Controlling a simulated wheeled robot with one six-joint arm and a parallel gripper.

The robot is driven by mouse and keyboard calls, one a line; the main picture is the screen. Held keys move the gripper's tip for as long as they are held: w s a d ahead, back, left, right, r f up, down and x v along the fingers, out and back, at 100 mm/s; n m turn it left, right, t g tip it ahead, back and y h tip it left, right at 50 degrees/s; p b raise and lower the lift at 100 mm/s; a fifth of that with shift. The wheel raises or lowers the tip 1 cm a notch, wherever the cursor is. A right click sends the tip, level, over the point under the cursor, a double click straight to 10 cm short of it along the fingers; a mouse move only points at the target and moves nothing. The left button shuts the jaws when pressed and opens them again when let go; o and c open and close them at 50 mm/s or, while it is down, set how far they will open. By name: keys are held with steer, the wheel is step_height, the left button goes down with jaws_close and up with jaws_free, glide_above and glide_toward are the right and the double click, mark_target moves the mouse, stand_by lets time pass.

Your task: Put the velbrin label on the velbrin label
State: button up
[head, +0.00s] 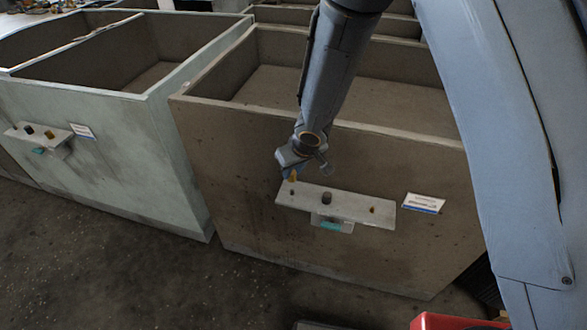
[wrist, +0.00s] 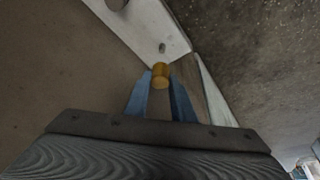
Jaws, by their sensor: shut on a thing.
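My gripper (head: 291,172) is shut on a small brass-yellow cylinder (wrist: 161,74), held between blue fingers. It is above the left end of a pale ledge (head: 345,206) on the front of a brown bin. A white label with a blue lower strip (head: 424,203) is on the bin front, right of the ledge. Its print is too small to read, so I cannot tell which thing is the velbrin label. The ledge carries a dark short cylinder (head: 327,198) near its middle and a small brass piece (head: 372,210) toward its right end.
A teal piece (head: 331,226) shows under the ledge. At left, a pale green bin (head: 150,150) has a similar ledge (head: 38,139) and white-and-blue label (head: 83,131). A red object (head: 455,322) is at the bottom edge. The dark floor (head: 130,270) in front is mostly clear.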

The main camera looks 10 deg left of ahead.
mark_target(294, 178)
steer(key=shift+f+b, duration=2.05)
steer(key=shift+b, duration=0.85)
steer(key=shift+r, duration=0.1)
steer(key=shift+s+d, duration=0.1)
steer(key=shift+f+b, duration=1.5)
steer(key=shift+b, duration=0.25)
steer(key=o, duration=1.1)
steer(key=shift+r, duration=0.1)
steer(key=p+v, duration=0.5)
steer(key=v, duration=0.2)
steer(key=shift+r+p, duration=0.3)
steer(key=shift+p, duration=0.05)
steer(key=shift+s+d, duration=0.1)
steer(key=shift+d, duration=0.05)
